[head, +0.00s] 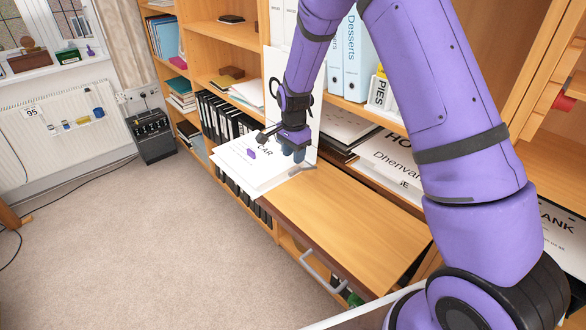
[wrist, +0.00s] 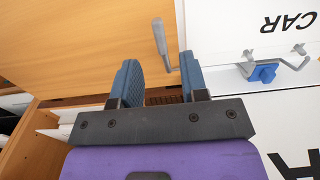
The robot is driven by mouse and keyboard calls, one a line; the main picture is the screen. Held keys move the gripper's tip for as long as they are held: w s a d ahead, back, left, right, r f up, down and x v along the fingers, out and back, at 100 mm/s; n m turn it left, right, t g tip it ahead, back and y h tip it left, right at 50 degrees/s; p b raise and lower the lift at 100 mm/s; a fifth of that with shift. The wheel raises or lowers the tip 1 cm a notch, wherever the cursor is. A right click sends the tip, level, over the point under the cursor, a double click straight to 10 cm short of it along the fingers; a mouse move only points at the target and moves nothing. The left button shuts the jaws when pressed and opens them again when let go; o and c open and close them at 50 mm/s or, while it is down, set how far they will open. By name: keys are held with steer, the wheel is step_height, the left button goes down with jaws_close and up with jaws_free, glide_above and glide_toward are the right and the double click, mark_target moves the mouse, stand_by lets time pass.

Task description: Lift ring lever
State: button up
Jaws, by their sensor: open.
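A grey bent lever (wrist: 160,38) shows in the wrist view, beside a white sheet and over wood. Its lower end lies between my fingertips in the picture; I cannot tell whether they touch it. In the head view a grey lever (head: 301,169) sticks out at the right edge of the white file marked CAR (head: 240,172). A grey ring mechanism (wrist: 243,67) with a small blue piece (wrist: 263,73) lies to the right in the wrist view. My gripper (head: 293,154) is open above the file's right edge; its two blue fingers (wrist: 158,64) stand apart, with nothing held.
A bare wooden shelf top (head: 345,220) lies right of the file, with a grey handle (head: 322,272) on its front.

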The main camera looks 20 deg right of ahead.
mark_target(294, 170)
step_height(294, 170, down, 6)
stand_by(0.4)
jaws_close()
